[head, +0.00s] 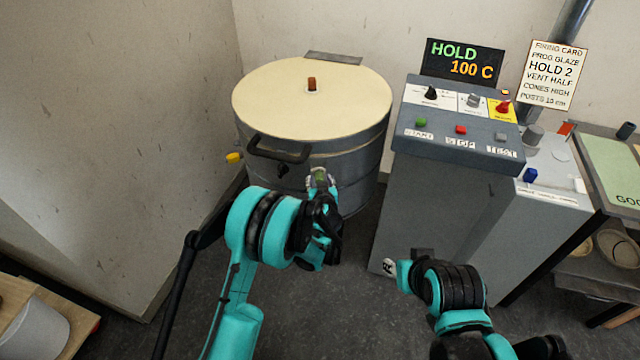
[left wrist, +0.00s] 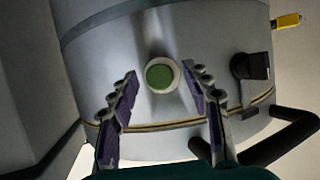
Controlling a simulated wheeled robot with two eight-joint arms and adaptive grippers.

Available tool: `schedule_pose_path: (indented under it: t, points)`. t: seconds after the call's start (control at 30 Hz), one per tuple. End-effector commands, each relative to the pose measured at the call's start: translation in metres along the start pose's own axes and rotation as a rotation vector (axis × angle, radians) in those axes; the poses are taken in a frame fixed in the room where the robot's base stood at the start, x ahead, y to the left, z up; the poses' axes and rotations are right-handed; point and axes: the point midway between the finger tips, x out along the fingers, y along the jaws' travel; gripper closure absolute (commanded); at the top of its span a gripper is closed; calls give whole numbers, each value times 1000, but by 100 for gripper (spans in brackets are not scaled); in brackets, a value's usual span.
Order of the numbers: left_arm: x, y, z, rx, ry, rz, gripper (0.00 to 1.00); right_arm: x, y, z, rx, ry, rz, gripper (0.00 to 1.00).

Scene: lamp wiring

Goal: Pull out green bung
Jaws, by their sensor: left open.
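The green bung (left wrist: 160,77) is a round green disc in a pale collar on the grey side wall of the kiln (left wrist: 205,45). In the left wrist view it sits between and just beyond the fingertips of my left gripper (left wrist: 159,73). The fingers are open, one on each side, and appear clear of the bung. In the head view my left gripper (head: 322,190) is at the kiln's front, below the lid handle, with a small green patch at its tip. My right arm is at the lower right; its gripper (head: 422,258) shows too poorly to read.
The black lid handle (head: 278,149) and a yellow plug (head: 234,158) jut from the kiln. A black fitting (left wrist: 251,66) is beside the bung. The grey control console (head: 455,135) stands to the right, its display reading HOLD 100 C. Floor between kiln and console is clear.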

Motion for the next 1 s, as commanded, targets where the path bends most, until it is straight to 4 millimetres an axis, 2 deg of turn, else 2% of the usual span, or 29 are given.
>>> schedule_pose_path:
  t: [0.07,0.2,0.23,0.27,0.33,0.37,0.43,0.47,1.0]
  points:
    - [0,0,0,0,0,0,52,0,0,0,0,0,0,60]
    - [0,0,0,0,0,0,88,0,0,0,0,0,0,60]
    - [0,0,0,0,0,0,96,0,0,0,0,0,0,60]
    - [0,0,0,0,0,0,100,0,0,0,0,0,0,60]
    - [0,0,0,0,0,0,100,0,0,0,0,0,0,60]
    - [0,0,0,0,0,0,79,0,0,0,0,0,0,60]
    - [0,0,0,0,0,0,98,0,0,0,0,0,0,60]
    - [0,0,0,0,0,0,100,0,0,0,0,0,0,60]
    - [-7,0,3,0,-1,-1,100,0,0,0,0,0,0,60]
